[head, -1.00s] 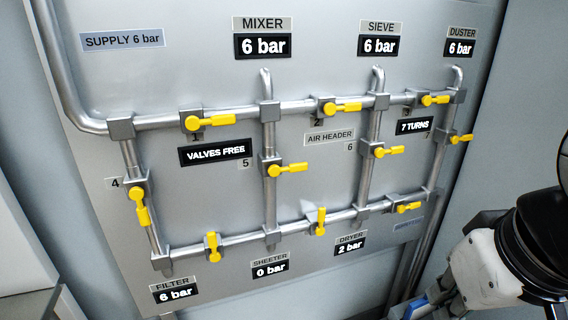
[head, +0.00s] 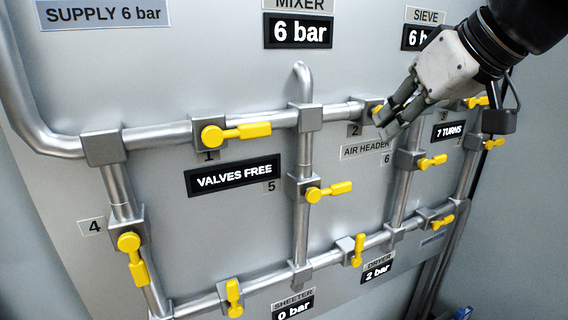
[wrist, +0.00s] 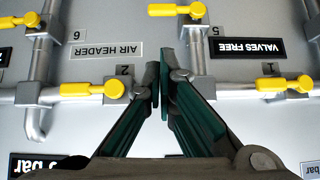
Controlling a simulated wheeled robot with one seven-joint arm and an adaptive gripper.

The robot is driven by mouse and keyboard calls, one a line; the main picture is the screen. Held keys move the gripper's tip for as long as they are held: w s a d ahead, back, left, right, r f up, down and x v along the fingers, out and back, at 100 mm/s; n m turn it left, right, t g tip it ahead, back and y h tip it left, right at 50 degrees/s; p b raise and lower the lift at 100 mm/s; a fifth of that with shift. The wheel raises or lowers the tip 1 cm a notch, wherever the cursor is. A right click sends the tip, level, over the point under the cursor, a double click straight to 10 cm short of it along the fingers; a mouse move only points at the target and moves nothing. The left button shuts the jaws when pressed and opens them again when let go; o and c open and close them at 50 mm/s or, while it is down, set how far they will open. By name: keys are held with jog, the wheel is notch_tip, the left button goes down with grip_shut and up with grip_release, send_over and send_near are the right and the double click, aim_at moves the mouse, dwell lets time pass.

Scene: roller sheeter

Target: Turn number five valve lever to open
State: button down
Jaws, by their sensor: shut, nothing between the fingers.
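The number five valve lever (head: 328,190) is yellow and lies horizontal, pointing right across the vertical pipe of the middle branch. Its label 5 (head: 271,187) is to its left. The lever also shows at the top edge of the upside-down wrist view (wrist: 177,9). My gripper (head: 385,122) is up and right of the lever, apart from it, in front of the area by valve 2. Its fingers are shut and empty; the fingertips also show in the wrist view (wrist: 159,78). Valve 2's lever (wrist: 92,89) is mostly hidden by my gripper in the head view.
Other yellow levers surround it: valve 1 (head: 236,133), valve 4 (head: 132,258), valve 6 (head: 432,161) and several more. Grey pipes stand out from the panel. The MIXER display (head: 298,31) reads 6 bar, the SHEETER display (head: 293,307) 0 bar. Space before lever five is clear.

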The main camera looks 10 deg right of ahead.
jog(key=w, duration=0.1)
jog(key=b, duration=0.1)
send_over(330, 191)
jog(key=d, duration=0.3)
notch_tip(330, 191, down, 6)
jog(key=f, duration=0.4)
jog(key=shift+w+d+f, duration=0.1)
jog(key=shift+w+f, duration=0.1)
jog(key=shift+f, duration=0.05)
jog(key=shift+b, duration=0.45)
jog(key=shift+d+f+y+b, duration=0.15)
jog(key=shift+f+y+b, duration=0.1)
jog(key=shift+y+b, duration=0.2)
